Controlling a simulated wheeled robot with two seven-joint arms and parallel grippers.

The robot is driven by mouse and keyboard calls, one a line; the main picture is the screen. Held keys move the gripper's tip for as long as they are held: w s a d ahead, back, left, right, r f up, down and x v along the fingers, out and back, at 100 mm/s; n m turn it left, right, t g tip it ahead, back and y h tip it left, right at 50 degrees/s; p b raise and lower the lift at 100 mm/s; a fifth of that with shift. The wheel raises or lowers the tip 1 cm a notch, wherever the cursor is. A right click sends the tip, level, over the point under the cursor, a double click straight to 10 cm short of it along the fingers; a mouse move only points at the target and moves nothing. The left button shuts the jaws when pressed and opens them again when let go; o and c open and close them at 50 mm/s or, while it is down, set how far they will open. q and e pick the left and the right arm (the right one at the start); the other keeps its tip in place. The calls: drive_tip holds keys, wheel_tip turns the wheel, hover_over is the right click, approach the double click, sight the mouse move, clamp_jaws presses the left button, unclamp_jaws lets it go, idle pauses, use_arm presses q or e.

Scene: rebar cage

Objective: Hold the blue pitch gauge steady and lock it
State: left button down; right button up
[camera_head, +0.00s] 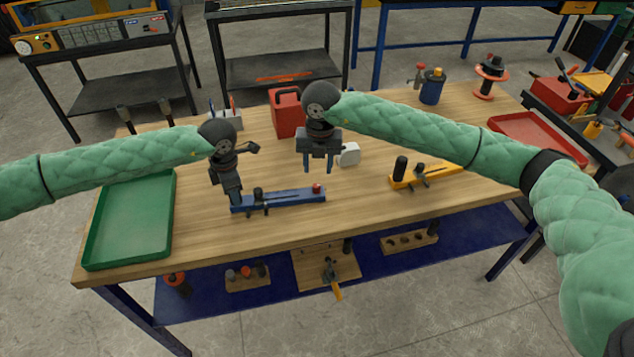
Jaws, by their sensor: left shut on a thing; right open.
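The blue pitch gauge (290,198) lies flat on the wooden table, with a red knob (317,188) at its right end and a dark knob near its left end. My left gripper (236,202) is shut on the left end of the gauge; its fingertips are partly hidden there. My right gripper (318,170) is open and empty, pointing down above the table behind the gauge's right part, apart from the red knob.
A green tray (170,215) stands left of the gauge. A yellow gauge (440,173) lies to the right. A white roll-like object (349,154) is close beside my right gripper, and a red box (285,112) stands behind. The table's front strip is clear.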

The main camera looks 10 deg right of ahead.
sight(317, 185)
wheel_tip(317, 185, down, 7)
drive_tip(key=shift+a+f, duration=0.1)
idle(0.3)
clamp_jaws()
